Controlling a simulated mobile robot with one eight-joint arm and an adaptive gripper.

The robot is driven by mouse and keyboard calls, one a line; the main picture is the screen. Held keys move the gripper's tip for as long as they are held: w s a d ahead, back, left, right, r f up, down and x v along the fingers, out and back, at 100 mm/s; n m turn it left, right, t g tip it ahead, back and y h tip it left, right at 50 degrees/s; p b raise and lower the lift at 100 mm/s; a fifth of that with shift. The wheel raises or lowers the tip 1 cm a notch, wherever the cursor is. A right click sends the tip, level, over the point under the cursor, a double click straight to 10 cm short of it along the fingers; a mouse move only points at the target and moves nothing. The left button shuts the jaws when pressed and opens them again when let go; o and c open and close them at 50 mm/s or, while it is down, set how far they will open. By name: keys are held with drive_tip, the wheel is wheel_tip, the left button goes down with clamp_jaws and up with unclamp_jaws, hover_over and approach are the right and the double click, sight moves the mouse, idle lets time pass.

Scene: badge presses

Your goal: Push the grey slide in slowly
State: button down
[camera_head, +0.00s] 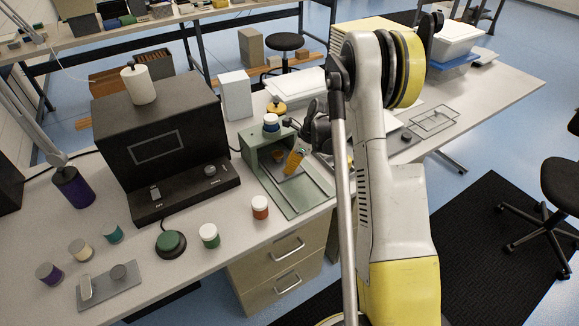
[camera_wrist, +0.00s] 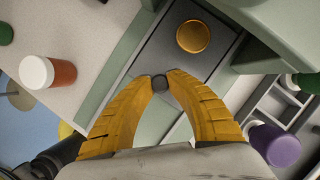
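The grey slide (camera_wrist: 165,50) lies flat between the pale green rails of the badge press (camera_head: 257,152). A gold disc (camera_wrist: 193,36) sits on the slide, beyond my fingertips in the wrist view. A small dark knob (camera_wrist: 159,83) stands near the slide's end. My gripper (camera_head: 294,161) reaches down over the press's front part. In the wrist view its two yellow fingers (camera_wrist: 160,77) close on the knob from both sides. In the head view my gripper and arm hide part of the slide.
An orange jar with a white lid (camera_head: 260,207) and a green one (camera_head: 209,236) stand left of the press. A black machine (camera_head: 160,140) stands further left, with a green button (camera_head: 171,243) before it. A white box (camera_head: 235,95) stands behind.

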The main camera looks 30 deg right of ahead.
sight(279, 165)
drive_tip(key=shift+w, duration=0.1)
drive_tip(key=shift+w+a, duration=0.1)
drive_tip(key=shift+w, duration=1.95)
drive_tip(key=c, duration=1.6)
unclamp_jaws()
drive_tip(key=shift+r, duration=0.1)
drive_tip(key=shift+c, duration=0.2)
drive_tip(key=o, duration=0.4)
drive_tip(key=shift+w, duration=0.2)
drive_tip(key=shift+s, duration=0.1)
drive_tip(key=v, duration=1.2)
